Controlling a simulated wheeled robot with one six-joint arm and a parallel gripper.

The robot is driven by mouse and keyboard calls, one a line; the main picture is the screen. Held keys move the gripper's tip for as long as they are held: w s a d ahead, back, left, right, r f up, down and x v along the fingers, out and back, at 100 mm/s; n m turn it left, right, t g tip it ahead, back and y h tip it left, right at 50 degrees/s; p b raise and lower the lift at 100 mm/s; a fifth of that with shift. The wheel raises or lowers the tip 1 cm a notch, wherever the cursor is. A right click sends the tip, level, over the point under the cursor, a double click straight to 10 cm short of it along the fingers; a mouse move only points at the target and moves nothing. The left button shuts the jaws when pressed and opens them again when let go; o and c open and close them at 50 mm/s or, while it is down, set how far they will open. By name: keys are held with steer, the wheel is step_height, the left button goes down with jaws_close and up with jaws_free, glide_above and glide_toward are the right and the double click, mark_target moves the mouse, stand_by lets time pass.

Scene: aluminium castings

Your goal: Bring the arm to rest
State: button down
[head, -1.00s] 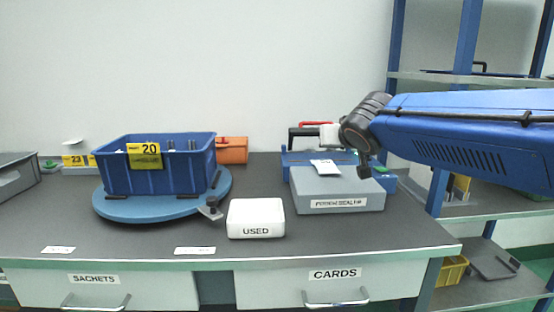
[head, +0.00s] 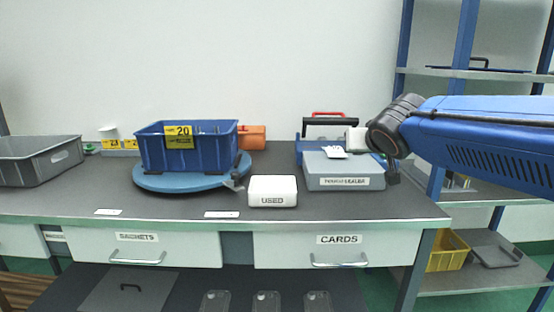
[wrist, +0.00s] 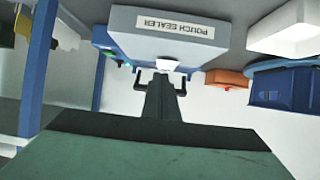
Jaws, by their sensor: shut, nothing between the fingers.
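My arm reaches in from the right in the head view. My gripper (head: 393,178) hangs from its dark wrist, shut and empty, in front of the right end of the bench. In the wrist view the shut fingers (wrist: 164,80) point toward the pouch sealer (wrist: 170,38), which appears upside down. In the head view the grey pouch sealer (head: 345,182) sits on the bench, just left of the gripper in the picture. The gap between them is hard to judge.
The bench (head: 330,209) carries a white USED box (head: 272,190), a blue bin (head: 190,154) on a blue turntable (head: 165,184), a grey tray (head: 42,165) and an orange box (head: 252,138). Blue-posted shelving (head: 480,74) stands at the right.

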steer(key=s+d+f+g, duration=0.1)
steer(key=s+d+f, duration=0.1)
steer(key=s+f, duration=0.1)
steer(key=s+d+f+g, duration=0.1)
steer(key=s+d+f, duration=0.1)
steer(key=s+f, duration=0.2)
steer(key=s+d+f+g+h, duration=0.1)
steer(key=s+d+f, duration=0.2)
steer(key=s, duration=0.3)
steer(key=shift+s+f+g, duration=0.3)
steer(key=shift+s+f, duration=0.1)
steer(key=shift+f, duration=0.25)
steer(key=s+f+g+y, duration=0.1)
steer(key=s+f+g, duration=0.3)
steer(key=s+f, duration=0.9)
steer(key=s, duration=0.4)
steer(key=shift+s+f, duration=0.25)
steer(key=shift+f, duration=0.1)
